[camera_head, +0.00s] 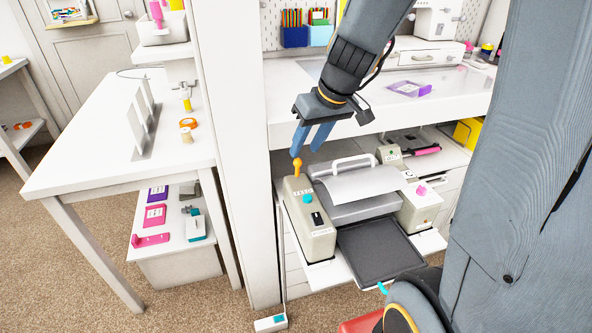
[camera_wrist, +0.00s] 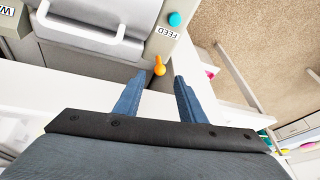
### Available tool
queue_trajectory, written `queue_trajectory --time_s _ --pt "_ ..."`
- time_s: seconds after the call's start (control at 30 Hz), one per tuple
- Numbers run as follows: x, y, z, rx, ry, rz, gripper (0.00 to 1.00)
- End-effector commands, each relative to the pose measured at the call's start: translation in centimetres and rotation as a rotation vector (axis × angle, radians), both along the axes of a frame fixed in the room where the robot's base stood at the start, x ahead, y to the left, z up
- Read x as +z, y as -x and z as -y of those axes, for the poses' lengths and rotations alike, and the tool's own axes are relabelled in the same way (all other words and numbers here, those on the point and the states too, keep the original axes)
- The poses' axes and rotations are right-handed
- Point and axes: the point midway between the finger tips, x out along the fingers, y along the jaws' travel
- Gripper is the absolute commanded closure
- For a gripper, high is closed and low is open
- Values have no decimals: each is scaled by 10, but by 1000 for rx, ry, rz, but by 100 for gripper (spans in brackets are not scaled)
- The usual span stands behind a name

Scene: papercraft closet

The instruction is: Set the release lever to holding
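The release lever (camera_head: 297,164) is a small orange-yellow knob on a stem. It stands at the back end of the beige control box (camera_head: 315,245), left of the grey machine. In the wrist view the lever (camera_wrist: 159,66) shows between and beyond the two blue fingertips. My gripper (camera_head: 309,146) is open and empty, just above the lever in the head view, with its fingers pointing down. The wrist view shows my gripper (camera_wrist: 154,80) with a clear gap between its fingers. I cannot tell whether a finger touches the lever. No marking for holding is readable.
A teal button (camera_head: 307,198) sits on the control box, near a label reading FEED (camera_wrist: 167,32). The grey machine (camera_head: 352,190) has a white handle and a dark tray (camera_head: 380,249) in front. The white desk (camera_head: 380,110) overhangs behind my gripper. A white post (camera_head: 240,150) stands left.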

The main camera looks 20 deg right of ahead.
Motion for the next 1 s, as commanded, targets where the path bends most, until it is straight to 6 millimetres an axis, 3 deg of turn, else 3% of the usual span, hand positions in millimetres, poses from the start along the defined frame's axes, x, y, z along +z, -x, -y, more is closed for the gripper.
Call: queue_trajectory --time_s 0.53,0.93,1.0 --pt "-63 -24 -13 1 -1 0 63" --pt "-70 -27 -15 1 1 2 63" --pt "-70 -27 -15 2 0 1 73"
